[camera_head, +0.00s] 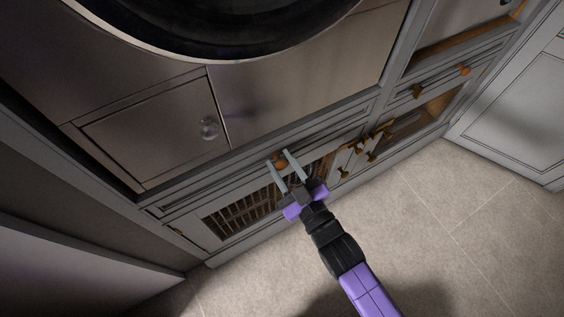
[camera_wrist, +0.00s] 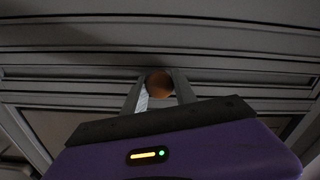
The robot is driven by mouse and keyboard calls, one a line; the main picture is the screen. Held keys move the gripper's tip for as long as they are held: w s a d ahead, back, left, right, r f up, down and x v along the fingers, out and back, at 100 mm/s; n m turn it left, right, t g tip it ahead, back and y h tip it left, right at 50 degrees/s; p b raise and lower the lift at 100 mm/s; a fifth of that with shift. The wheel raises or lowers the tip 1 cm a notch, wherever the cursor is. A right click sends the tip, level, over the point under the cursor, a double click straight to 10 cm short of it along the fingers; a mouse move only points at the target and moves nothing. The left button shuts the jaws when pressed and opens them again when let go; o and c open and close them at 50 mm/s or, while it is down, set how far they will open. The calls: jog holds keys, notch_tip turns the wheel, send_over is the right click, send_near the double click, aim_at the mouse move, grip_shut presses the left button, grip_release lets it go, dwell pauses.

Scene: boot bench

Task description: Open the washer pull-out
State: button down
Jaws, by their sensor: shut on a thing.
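The washer has a dark round door (camera_head: 225,25) above a brushed metal front panel. Below it runs a narrow grey pull-out front (camera_head: 230,172) with a round orange-brown knob (camera_head: 280,160). My gripper (camera_head: 281,160) reaches up to this front, with its two fingers on either side of the knob. In the wrist view the knob (camera_wrist: 159,84) sits between the two fingertips (camera_wrist: 159,88), and the gripper is shut on it. The front looks flush with the frame around it, with no clear gap showing.
A small panel with a clear knob (camera_head: 209,128) is at the washer's lower left. A grilled door (camera_head: 243,208) lies under the pull-out. Brass handles (camera_head: 371,138) stick out to the right. Tiled floor (camera_head: 440,215) is open in front; a grey cabinet (camera_head: 515,95) stands at right.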

jog(key=shift+s+d, duration=0.1)
dwell(0.8)
jog(key=p+v, duration=0.4)
jog(key=v, duration=2.5)
jog(key=c, duration=1)
grip_release()
jog(key=v, duration=0.7)
jog(key=shift+s+d, duration=0.25)
